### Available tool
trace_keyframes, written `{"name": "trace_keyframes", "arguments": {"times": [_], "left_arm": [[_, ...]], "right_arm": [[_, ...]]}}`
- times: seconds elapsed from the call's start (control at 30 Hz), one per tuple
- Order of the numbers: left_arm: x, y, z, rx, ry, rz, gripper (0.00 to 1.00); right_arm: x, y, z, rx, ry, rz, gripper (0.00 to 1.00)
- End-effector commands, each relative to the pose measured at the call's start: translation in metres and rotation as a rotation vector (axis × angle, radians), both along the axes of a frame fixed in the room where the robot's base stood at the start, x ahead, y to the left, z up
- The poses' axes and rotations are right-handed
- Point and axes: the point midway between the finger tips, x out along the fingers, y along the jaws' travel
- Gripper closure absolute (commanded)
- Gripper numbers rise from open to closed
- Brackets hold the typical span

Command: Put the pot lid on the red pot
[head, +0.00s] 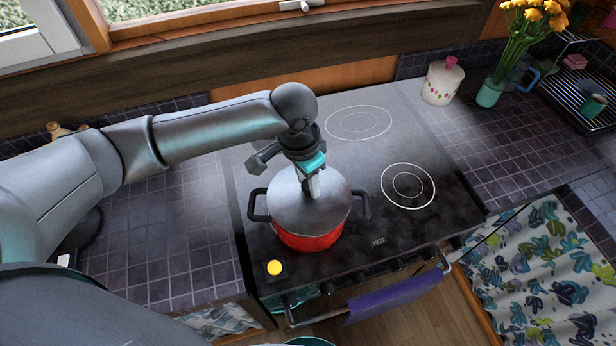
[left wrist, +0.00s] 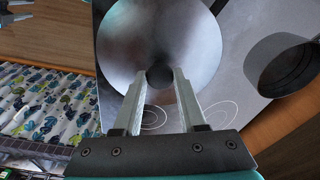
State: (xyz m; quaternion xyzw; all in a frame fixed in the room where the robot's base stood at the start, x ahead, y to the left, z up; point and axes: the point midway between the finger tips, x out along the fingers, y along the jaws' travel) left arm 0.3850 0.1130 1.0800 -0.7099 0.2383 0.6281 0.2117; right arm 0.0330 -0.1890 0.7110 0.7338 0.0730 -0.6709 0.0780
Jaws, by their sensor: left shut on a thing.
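The pot lid (head: 290,205) is a round silver-grey disc lying level over the red pot (head: 308,241). Red wall shows below the lid, with a black handle on each side. I cannot tell whether the lid's rim touches the pot all round. My left gripper (head: 314,192) comes from above and is shut on the lid's knob, which its fingers mostly hide. In the left wrist view the lid (left wrist: 160,35) fills the upper middle, its dark knob between the fingertips (left wrist: 160,76), and hides the pot. A small grey and teal part at that view's top left may be my right gripper.
The pot stands at the left front of the black stove top (head: 350,170), whose other rings are clear. A white canister (head: 442,81) and a vase of yellow flowers (head: 489,93) stand at the back right. A purple towel (head: 393,298) hangs on the oven rail.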

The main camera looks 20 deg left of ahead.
Motion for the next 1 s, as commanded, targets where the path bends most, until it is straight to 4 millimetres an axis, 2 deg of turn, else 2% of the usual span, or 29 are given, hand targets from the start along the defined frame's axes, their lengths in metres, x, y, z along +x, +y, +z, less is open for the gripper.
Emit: {"name": "trace_keyframes", "arguments": {"times": [0.43, 1.0], "left_arm": [[0.000, 0.000, -0.001, -0.001, -0.001, -0.001, 1.00], [0.000, -0.001, -0.012, -0.001, 0.000, -0.001, 1.00]], "right_arm": [[0.000, 0.000, -0.001, 0.000, -0.001, 0.001, 0.51], [0.001, 0.001, -0.003, 0.001, -0.002, 0.002, 0.51]]}}
